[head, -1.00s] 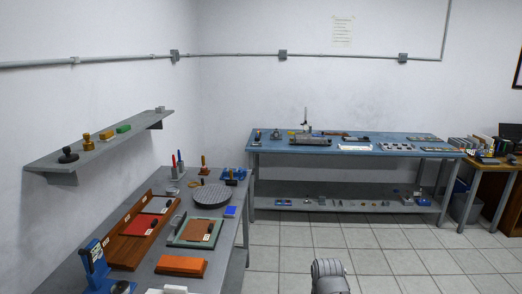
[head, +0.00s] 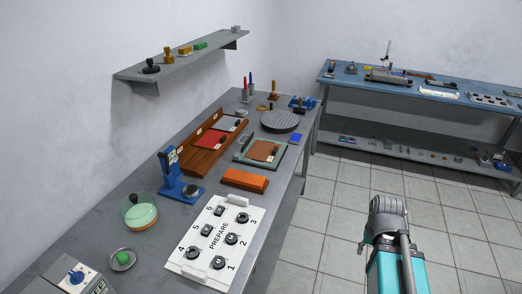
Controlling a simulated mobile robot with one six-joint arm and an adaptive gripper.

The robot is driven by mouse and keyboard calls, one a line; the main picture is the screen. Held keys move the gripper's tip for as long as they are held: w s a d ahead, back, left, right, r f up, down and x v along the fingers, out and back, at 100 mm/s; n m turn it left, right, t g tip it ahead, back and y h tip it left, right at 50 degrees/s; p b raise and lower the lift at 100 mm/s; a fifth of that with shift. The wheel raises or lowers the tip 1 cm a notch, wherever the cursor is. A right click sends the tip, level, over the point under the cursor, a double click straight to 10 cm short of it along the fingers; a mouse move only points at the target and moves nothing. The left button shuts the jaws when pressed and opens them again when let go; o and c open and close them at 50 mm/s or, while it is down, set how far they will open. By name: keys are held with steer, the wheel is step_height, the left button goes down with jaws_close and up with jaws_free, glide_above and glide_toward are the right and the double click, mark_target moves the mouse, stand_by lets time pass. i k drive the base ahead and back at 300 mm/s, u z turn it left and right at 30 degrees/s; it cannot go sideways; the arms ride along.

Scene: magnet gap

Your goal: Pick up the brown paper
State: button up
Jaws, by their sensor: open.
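A brown sheet (head: 262,150), which looks like the brown paper, lies flat in a grey-green frame (head: 241,158) on the grey workbench (head: 120,210). A small dark object and a light tag lie on the sheet near its right side. My gripper is not in view. Only grey and teal parts of my own body show at the lower right, over the floor and apart from the bench.
A wooden tray (head: 189,166) with a red sheet (head: 210,139) is left of the frame. An orange block (head: 245,179) and white PREPARE board (head: 215,238) are in front. A round dark plate (head: 280,121) is behind. Floor to the right is clear.

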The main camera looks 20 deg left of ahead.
mark_target(261, 150)
steer(key=z, duration=0.3)
steer(key=i, duration=0.95)
steer(key=u, duration=0.3)
